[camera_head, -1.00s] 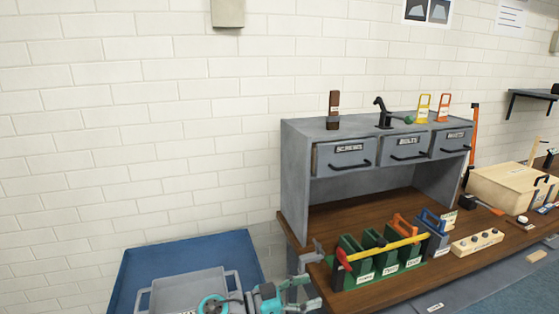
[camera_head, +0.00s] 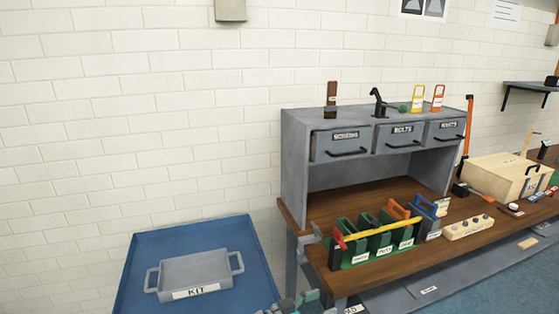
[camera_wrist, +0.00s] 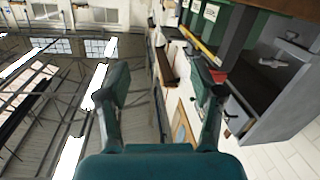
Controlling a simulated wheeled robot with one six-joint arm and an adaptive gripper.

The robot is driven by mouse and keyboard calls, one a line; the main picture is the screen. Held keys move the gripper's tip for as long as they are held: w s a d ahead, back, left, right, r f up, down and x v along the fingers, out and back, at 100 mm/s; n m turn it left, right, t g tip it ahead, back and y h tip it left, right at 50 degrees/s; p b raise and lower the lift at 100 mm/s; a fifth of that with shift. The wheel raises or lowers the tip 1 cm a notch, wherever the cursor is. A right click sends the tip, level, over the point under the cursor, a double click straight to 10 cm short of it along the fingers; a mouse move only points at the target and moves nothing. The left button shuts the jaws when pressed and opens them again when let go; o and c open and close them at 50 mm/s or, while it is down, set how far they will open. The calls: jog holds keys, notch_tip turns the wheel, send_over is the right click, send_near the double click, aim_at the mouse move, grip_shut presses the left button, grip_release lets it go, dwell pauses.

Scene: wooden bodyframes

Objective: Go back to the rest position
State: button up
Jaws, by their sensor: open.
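My gripper (camera_wrist: 160,88) is open and empty in the wrist view, with its two dark green fingers apart and nothing between them. The grey tray marked KIT (camera_head: 196,272) lies on the blue surface (camera_head: 150,245) and looks empty. My arm is clear of it.
The wooden workbench (camera_head: 375,275) carries green bins (camera_head: 368,240) and a grey drawer cabinet (camera_head: 293,165) with its drawers shut. A wooden box (camera_head: 490,178) stands further right.

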jog(key=s+d+f+n+t+y, duration=0.1)
jog(key=s+d+f+n+y, duration=0.25)
jog(key=f, duration=0.45)
jog(key=s+d+f+n+t+y, duration=0.1)
jog(key=s+d+f+n+y, duration=0.2)
jog(key=f, duration=0.5)
jog(key=s+d+f+n+t+y, duration=0.15)
jog(key=s+f, duration=0.25)
jog(key=s, duration=0.4)
jog(key=s+d+f+n+g+y, duration=0.1)
jog(key=s+d+f+n+y, duration=0.15)
jog(key=s+f, duration=0.4)
jog(key=s+a+r+n+t+y, duration=0.15)
jog(key=s+r, duration=0.25)
jog(key=s, duration=0.5)
jog(key=s+a+r+y, duration=0.1)
jog(key=s+r+y, duration=0.2)
jog(key=s, duration=0.5)
jog(key=s+r+t, duration=0.2)
jog(key=s+r, duration=0.3)
jog(key=r, duration=0.4)
jog(key=s+r+m+t, duration=0.1)
jog(key=s+r, duration=0.5)
jog(key=r, duration=0.3)
jog(key=shift+s+r+t, duration=0.2)
jog(key=shift+r+t, duration=0.2)
